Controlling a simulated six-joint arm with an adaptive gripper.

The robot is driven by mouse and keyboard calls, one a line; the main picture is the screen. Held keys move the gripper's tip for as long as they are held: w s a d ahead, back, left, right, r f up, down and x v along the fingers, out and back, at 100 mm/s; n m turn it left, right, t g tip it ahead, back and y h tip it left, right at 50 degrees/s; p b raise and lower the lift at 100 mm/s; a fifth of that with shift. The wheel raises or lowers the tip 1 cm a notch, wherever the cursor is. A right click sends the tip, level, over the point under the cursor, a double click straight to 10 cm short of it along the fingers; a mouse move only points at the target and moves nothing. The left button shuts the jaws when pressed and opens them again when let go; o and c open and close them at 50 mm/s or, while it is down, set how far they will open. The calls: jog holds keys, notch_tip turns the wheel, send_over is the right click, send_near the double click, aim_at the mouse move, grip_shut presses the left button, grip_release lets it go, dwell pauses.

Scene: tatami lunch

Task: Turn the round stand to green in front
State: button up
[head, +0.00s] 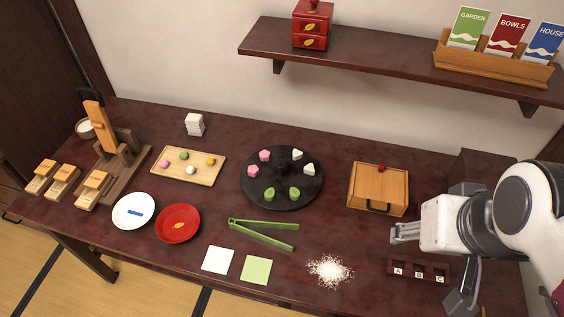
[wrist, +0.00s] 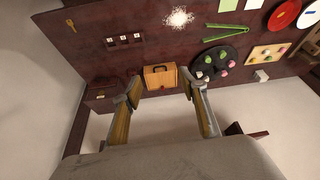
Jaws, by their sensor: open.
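The round stand (head: 283,201) is a dark disc with a central knob, near the middle of the table. Around its rim sit two green sweets (head: 295,194) on the near side. Two pink sweets (head: 265,155) sit at the far left and two white ones (head: 308,169) at the far right. The stand also shows right of centre in the wrist view (wrist: 213,73). My gripper (wrist: 160,80) is open and empty, its fingers wide apart. In the head view it is at the right, clear of the stand, with the wooden box between them.
The lidded wooden box (head: 378,187) stands right of the stand. Green tongs (head: 262,236) lie in front of it and a sweets tray (head: 188,182) is to its left. A white powder pile (head: 329,270) and a slotted A-B-C block (head: 418,271) are nearby. A shelf (head: 390,58) overhangs the back.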

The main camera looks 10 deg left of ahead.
jog(key=n+y, duration=0.2)
jog(key=n, duration=0.3)
send_near(282, 164)
jog(key=shift+w+a+f+g, duration=0.3)
jog(key=shift+w+a+f, duration=0.15)
jog(key=shift+w, duration=0.15)
jog(key=shift+f, duration=0.15)
dwell(0.3)
jog(key=shift+x, duration=3.75)
jog(key=shift+d, duration=0.15)
jog(key=shift+h, duration=0.3)
grip_shut()
